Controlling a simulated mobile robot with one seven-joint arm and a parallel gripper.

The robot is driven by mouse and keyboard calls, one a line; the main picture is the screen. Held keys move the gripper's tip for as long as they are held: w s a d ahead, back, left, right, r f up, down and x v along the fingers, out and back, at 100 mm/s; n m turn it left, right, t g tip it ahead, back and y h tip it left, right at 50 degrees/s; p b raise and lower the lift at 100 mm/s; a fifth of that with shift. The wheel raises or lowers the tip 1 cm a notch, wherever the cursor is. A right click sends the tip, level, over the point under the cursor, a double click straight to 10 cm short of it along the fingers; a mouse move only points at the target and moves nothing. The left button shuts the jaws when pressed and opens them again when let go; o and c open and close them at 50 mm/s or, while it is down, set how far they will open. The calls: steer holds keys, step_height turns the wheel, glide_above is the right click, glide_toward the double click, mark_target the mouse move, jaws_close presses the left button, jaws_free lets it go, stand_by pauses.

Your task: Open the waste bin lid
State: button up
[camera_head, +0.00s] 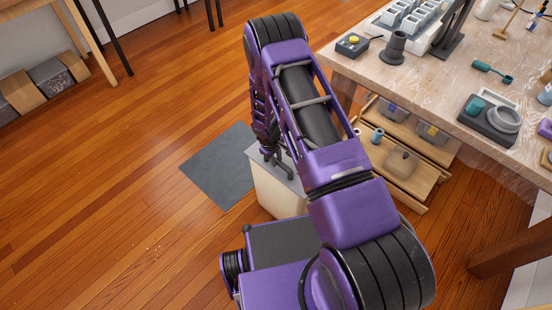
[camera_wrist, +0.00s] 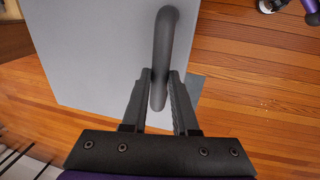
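The waste bin has a cream body (camera_head: 277,192) and a grey lid (camera_head: 256,151), and stands on the floor below my arm in the head view. The lid looks shut and lies flat on the body, but my arm hides part of it. In the wrist view the grey lid (camera_wrist: 95,50) fills the upper left. A dark curved bar handle (camera_wrist: 161,50) rises from the lid. My gripper (camera_wrist: 160,77) has one finger on each side of the handle, and both fingertips appear to touch it. My gripper also shows small in the head view (camera_head: 272,158).
A dark grey mat (camera_head: 215,165) lies on the wooden floor left of the bin. A workbench (camera_head: 440,85) with casting tools stands to the right, with open wooden drawers (camera_head: 425,180) under it.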

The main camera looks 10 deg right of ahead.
jaws_close()
steer(key=shift+r, duration=0.1)
stand_by(1.0)
